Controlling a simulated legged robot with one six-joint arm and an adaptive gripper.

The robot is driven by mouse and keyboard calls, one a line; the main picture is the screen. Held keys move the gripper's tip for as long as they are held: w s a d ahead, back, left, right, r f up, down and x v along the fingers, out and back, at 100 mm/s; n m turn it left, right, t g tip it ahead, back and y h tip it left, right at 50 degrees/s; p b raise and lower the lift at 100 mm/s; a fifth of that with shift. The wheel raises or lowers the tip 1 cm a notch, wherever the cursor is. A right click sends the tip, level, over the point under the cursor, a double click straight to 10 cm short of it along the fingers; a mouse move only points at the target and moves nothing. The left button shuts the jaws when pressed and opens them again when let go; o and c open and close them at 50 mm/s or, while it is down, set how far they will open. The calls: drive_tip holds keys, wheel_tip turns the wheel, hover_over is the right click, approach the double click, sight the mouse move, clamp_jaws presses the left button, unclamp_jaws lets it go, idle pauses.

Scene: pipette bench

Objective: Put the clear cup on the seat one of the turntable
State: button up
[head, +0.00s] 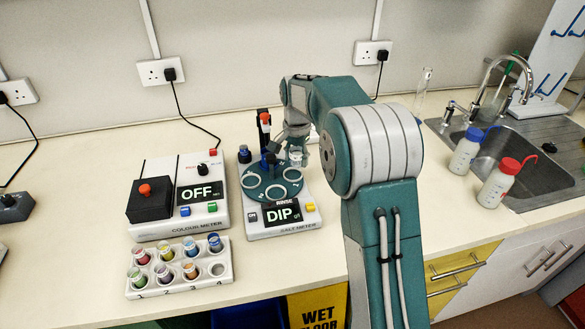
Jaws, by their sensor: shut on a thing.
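The teal turntable (264,186) sits on the salt meter (284,228), with several pale ring-shaped seats on top. I cannot read which seat is number one. My gripper (288,150) is over the back right part of the turntable, pointing down. It is shut on the small clear cup (295,157), which looks whitish and is partly hidden by the fingers. I cannot tell whether the cup touches the turntable. A dark post with a red top (265,119) stands behind the turntable.
The colour meter (216,212), showing OFF, stands to the left. In front of it is a white rack (180,284) of several coloured vials. Blue-capped (465,152) and red-capped bottles (499,184) stand by the sink (500,150). My arm hides the bench right of the salt meter.

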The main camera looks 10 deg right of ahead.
sight(293, 176)
drive_tip(key=shift+w+a+f, duration=0.2)
drive_tip(key=shift+w+f, duration=0.25)
drive_tip(key=shift+f, duration=0.15)
drive_tip(key=f, duration=0.3)
drive_tip(key=shift+w+a+f, duration=0.1)
drive_tip(key=shift+w+a, duration=0.15)
drive_tip(key=shift+f, duration=0.3)
drive_tip(key=shift+f, duration=0.25)
drive_tip(key=shift+s+f, duration=0.2)
drive_tip(key=shift+f, duration=0.3)
drive_tip(key=o, duration=1)
drive_tip(key=shift+o, duration=0.4)
drive_tip(key=shift+w+f, duration=0.1)
